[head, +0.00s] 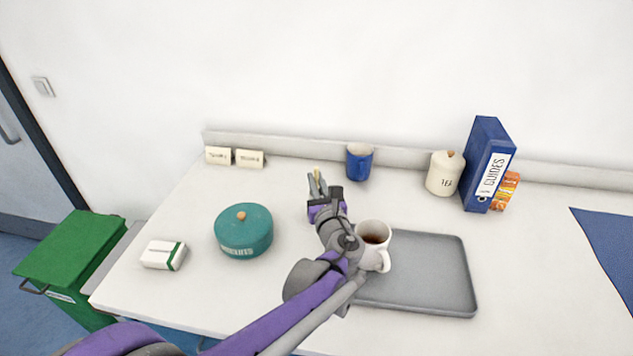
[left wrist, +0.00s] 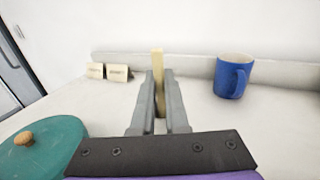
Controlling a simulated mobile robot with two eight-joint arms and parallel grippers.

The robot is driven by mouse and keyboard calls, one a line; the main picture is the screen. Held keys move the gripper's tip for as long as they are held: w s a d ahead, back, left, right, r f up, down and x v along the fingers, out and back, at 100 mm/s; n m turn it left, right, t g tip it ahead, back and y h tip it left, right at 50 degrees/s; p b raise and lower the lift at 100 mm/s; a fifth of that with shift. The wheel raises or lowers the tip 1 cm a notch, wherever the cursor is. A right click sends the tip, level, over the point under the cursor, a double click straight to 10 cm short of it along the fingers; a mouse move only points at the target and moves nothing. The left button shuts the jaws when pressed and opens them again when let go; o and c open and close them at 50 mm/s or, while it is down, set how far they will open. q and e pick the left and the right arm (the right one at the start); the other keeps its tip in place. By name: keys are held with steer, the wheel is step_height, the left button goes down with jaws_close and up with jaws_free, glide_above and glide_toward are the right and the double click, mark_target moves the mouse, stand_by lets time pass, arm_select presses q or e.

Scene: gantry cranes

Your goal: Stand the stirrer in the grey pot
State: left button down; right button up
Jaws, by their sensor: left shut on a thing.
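My left gripper (head: 317,184) is shut on the stirrer, a pale wooden stick (left wrist: 157,65) that stands up between the fingers in the left wrist view. In the head view only its tip (head: 317,171) shows above the fingers, over the white table left of the tray. The fingers (left wrist: 160,108) hide its lower part, so I cannot tell whether it touches anything. I see no grey pot in either view; the arm and fingers could hide one. My right gripper is not in view.
A white mug (head: 373,235) with dark drink stands on the grey tray (head: 455,270). A blue mug (head: 358,163) stands behind the gripper, a teal lidded tin (head: 243,238) to its left. A tea jar (head: 443,176) and blue binder (head: 489,160) stand at the back right.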

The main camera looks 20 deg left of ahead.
arm_select(q)
steer(key=shift+f, duration=0.2)
steer(key=c, duration=0.9)
jaws_free()
steer(key=shift+r, duration=0.15)
steer(key=shift+s+d+r, duration=0.1)
steer(key=v, duration=1.1)
steer(key=shift+s+d, duration=0.2)
steer(key=shift+s, duration=0.05)
